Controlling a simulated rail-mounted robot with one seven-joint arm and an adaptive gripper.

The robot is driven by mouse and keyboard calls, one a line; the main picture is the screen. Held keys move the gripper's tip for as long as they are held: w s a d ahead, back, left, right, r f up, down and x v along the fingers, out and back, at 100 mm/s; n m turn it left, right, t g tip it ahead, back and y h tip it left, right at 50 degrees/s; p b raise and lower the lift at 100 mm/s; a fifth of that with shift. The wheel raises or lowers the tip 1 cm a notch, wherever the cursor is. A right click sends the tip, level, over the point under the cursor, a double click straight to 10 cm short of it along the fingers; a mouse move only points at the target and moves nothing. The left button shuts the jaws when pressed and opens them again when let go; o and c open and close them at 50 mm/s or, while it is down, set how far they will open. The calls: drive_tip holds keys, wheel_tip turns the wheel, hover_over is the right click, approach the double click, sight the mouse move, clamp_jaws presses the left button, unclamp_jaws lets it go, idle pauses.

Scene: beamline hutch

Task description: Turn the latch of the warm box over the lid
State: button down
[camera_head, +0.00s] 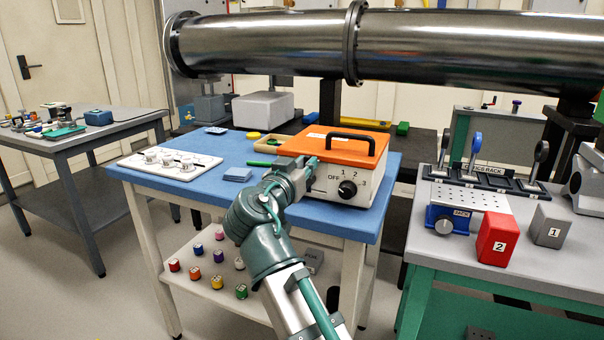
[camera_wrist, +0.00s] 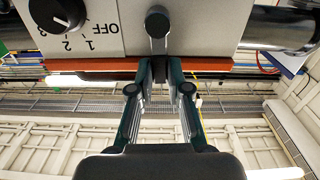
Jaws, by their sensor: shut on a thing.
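The warm box (camera_head: 325,180) stands on the blue bench top with its orange lid (camera_head: 338,141) down and a black handle on top. Its white front carries a dial (camera_head: 347,189) marked OFF, 1, 2, 3. In the wrist view, which is upside down, the latch (camera_wrist: 157,22) shows as a dark round pivot on the white front. My gripper (camera_wrist: 159,72) is shut on the latch at that edge. In the head view, my gripper (camera_head: 309,170) is at the box's front left and mostly hides the latch.
A white tray (camera_head: 150,165) with several pieces and a blue pad (camera_head: 237,174) lie left on the blue bench (camera_head: 225,196). A green-handled tool (camera_head: 260,164) lies beside the box. A large steel pipe (camera_head: 440,45) runs behind. An optics rack (camera_head: 480,178) is on the right table.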

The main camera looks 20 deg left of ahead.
idle(0.3)
drive_tip(key=c, duration=1.1)
unclamp_jaws()
drive_tip(key=s, duration=0.4)
drive_tip(key=s+a, duration=0.1)
drive_tip(key=s, duration=0.7)
drive_tip(key=shift+a, duration=0.25)
